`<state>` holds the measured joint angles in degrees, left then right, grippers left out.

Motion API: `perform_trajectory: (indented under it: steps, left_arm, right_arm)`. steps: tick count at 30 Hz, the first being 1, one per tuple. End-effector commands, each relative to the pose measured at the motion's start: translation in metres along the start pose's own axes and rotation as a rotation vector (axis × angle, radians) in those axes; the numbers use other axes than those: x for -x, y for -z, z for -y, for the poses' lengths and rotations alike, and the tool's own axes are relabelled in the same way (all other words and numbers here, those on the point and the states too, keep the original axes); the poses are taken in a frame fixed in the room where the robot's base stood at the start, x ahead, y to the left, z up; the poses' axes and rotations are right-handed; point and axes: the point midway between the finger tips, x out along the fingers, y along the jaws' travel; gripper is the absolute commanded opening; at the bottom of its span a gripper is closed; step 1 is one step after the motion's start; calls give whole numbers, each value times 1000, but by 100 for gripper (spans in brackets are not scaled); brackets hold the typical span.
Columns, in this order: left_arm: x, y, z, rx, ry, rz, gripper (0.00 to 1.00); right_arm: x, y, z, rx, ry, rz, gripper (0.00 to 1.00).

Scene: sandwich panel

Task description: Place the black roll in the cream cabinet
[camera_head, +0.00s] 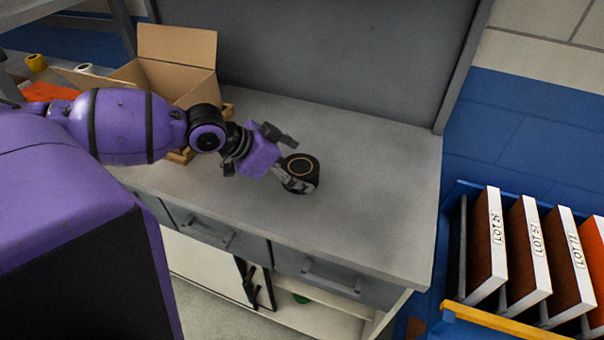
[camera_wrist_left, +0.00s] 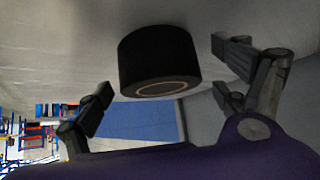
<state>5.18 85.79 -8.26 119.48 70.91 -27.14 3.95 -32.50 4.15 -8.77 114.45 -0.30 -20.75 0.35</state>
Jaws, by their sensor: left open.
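The black roll (camera_head: 302,172), a short cylinder with a tan ring on its end, sits on the grey worktop. My left gripper (camera_head: 287,160) is open right at the roll, one finger overlapping its near left side. In the left wrist view the roll (camera_wrist_left: 158,58) shows between the spread fingers of the left gripper (camera_wrist_left: 160,68); contact cannot be told. The cream cabinet (camera_head: 200,262) is under the worktop, with dark upright handles. Its right part shows an open space with a small green item (camera_head: 300,298) inside. My right gripper is not in view.
An open cardboard box (camera_head: 180,45) stands behind my left arm. Grey drawers (camera_head: 330,277) with bar handles lie above the cabinet. A blue rack (camera_head: 450,225) with several labelled panels is at the right. The worktop's right side is clear.

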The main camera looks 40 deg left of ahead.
Motion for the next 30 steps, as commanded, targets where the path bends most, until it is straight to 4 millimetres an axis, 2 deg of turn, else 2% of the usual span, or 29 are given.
perform_trajectory:
  steps: [4, 5, 15, 17, 25, 30]
  left_arm:
    - [1, 1, 0, -1, 1, -1, 90]
    - [1, 1, 0, -1, 1, -1, 88]
    - [1, 1, 0, -1, 0, -1, 43]
    - [1, 1, 0, -1, 0, -2, 38]
    - [4, 4, 0, -2, 1, -2, 38]
    - [16, 17, 0, -5, 2, -4, 38]
  right_arm:
    - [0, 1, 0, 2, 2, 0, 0]
    - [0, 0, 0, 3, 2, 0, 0]
    - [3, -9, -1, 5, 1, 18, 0]
    - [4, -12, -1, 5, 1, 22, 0]
    - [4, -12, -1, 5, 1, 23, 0]
    - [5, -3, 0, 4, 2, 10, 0]
